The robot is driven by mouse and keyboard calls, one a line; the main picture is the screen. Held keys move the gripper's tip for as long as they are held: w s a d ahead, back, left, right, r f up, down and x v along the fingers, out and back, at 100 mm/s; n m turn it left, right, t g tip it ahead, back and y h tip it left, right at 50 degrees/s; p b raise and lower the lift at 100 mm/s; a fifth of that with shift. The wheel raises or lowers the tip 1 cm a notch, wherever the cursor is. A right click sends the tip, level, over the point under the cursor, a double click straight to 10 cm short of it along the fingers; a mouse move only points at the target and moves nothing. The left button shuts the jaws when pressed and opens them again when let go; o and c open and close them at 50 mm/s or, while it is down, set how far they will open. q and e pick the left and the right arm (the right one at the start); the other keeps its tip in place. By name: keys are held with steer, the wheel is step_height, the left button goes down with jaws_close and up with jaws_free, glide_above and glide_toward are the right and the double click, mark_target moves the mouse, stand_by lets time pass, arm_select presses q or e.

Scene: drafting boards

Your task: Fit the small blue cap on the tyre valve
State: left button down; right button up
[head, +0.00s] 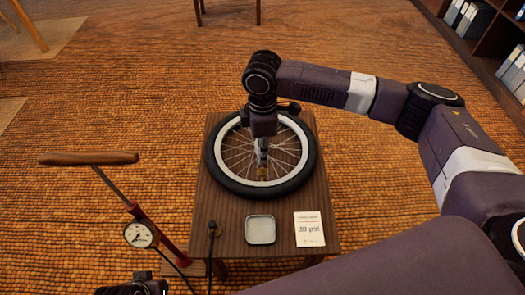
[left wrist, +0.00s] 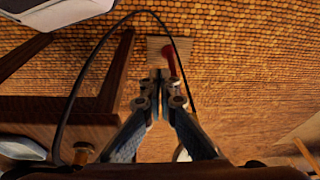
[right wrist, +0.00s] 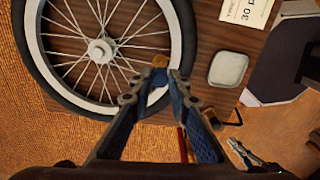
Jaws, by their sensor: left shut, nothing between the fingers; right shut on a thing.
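The spoked wheel with its black tyre (head: 222,180) lies flat on the wooden table; it also shows in the right wrist view (right wrist: 35,60). My right gripper (head: 263,170) points down over the wheel's near side, inside the rim. My left gripper (left wrist: 160,76) is shut and empty, low beside the table and pump.
A small pale square dish (head: 260,230) on the table (head: 205,200) looks empty. A printed card (head: 309,229) lies right of it. A floor pump with a wooden handle (head: 88,158), gauge (head: 139,234) and black hose stands left of the table. A shelf with binders is at upper right.

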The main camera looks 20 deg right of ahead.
mark_target(262, 169)
steer(key=shift+f+b, duration=0.65)
steer(key=shift+b, duration=0.2)
arm_select(q)
steer(key=w+v, duration=0.1)
steer(key=v, duration=0.5)
arm_select(e)
steer(key=shift+f, duration=0.2)
steer(key=shift+f+b, duration=0.65)
steer(key=shift+b, duration=0.6)
arm_select(q)
steer(key=w+d+r+t, duration=0.1)
steer(key=w+d+t, duration=0.1)
steer(key=w+t, duration=0.2)
steer(key=shift+w+h+b, duration=0.35)
steer(key=shift+w+h, duration=0.05)
steer(key=shift+w, duration=0.95)
arm_select(e)
steer(key=shift+f, duration=0.2)
arm_select(q)
steer(key=shift+s+a+f+g, duration=0.15)
steer(key=shift+s+g, duration=0.25)
steer(key=shift+s, duration=0.15)
arm_select(e)
steer(key=shift+f, duration=0.3)
steer(key=shift+c, duration=0.2)
